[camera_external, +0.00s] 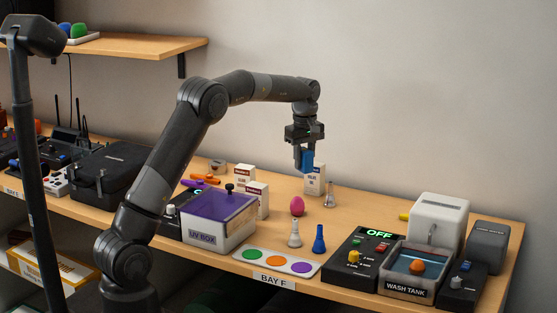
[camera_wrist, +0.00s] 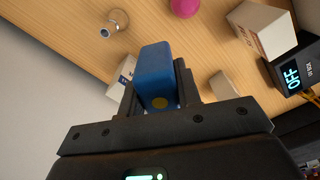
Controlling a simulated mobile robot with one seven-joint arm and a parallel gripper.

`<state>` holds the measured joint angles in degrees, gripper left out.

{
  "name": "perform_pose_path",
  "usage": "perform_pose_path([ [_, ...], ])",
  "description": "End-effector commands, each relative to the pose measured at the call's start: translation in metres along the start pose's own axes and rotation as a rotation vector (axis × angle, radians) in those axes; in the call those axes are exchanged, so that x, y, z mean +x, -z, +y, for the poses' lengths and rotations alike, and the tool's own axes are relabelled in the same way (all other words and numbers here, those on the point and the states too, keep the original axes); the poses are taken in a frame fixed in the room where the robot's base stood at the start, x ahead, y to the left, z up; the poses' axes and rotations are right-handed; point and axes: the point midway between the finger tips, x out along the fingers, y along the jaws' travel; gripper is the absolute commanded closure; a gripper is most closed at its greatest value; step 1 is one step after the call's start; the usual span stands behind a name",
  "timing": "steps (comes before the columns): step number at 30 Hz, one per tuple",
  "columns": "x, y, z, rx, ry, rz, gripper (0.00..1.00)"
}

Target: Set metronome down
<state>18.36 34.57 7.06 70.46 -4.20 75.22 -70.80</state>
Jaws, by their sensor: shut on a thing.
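The metronome appears to be the blue, block-shaped thing (camera_external: 308,161) with a yellow dot, which also shows in the wrist view (camera_wrist: 155,70). My gripper (camera_external: 304,157) is shut on it, with one finger on each side in the wrist view (camera_wrist: 158,88). In the external view it hangs below my gripper, above the back part of the bench (camera_external: 345,218) and in front of a white box (camera_external: 316,180). The fingers hide parts of its sides. I cannot tell its exact height above the wood.
The UV box (camera_external: 214,237) is left; the OFF panel (camera_external: 350,261) and wash tank (camera_external: 404,287) are right. Bare wood lies right of the bell.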

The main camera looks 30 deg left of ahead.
Motion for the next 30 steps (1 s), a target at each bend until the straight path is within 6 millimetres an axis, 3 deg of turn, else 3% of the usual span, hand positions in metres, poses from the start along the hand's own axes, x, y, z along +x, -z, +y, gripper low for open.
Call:
perform_pose_path([
  [1,0.0,0.03,-0.004,-0.091,-0.001,0.001,0.94],
  [3,0.0,0.062,-0.011,-0.207,0.0,0.0,0.94],
  [9,0.0,0.128,-0.029,-0.446,0.0,0.001,0.94],
  [16,0.005,0.161,-0.038,-0.538,0.001,0.001,0.94],
  [30,0.063,0.256,-0.049,-0.538,0.0,0.001,0.94],
])
